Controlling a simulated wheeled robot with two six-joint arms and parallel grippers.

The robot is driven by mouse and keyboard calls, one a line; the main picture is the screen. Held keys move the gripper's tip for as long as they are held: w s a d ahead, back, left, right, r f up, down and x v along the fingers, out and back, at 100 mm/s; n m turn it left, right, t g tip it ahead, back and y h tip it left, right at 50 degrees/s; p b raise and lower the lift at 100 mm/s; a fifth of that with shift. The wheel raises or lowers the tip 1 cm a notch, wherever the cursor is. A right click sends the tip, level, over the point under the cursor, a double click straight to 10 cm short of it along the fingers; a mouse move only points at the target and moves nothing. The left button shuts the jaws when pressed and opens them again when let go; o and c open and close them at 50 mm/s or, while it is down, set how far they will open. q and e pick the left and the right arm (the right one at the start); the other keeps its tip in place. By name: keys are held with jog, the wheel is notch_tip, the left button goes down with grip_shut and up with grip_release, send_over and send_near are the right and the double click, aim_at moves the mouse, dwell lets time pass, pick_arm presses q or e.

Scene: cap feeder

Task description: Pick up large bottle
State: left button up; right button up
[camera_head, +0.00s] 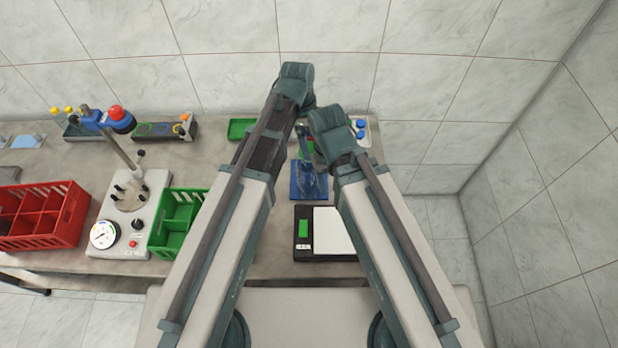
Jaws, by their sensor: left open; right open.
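A clear, glassy bottle shape (314,182) is faintly visible on the blue mat (297,193), between my two arms. Its outline is hard to make out, and I cannot tell its size for sure. My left gripper (303,130) is open, small in view, above the far side of the mat. My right gripper (311,155) is open, lower and close by, mostly hidden by its own arm. I cannot see either gripper touching the bottle.
At left are a green crate (163,236), a gauge stand (104,235) with a red knob, and a red crate (71,222). A green tray (240,128) lies behind. Blue-capped items (360,128) are at back right.

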aim_at(309, 172)
pick_arm(q)
notch_tip(309, 172, down, 5)
jog(key=b, duration=0.5)
jog(key=shift+w+f, duration=0.15)
jog(key=shift+f, duration=0.05)
jog(key=shift+r, duration=0.1)
grip_shut()
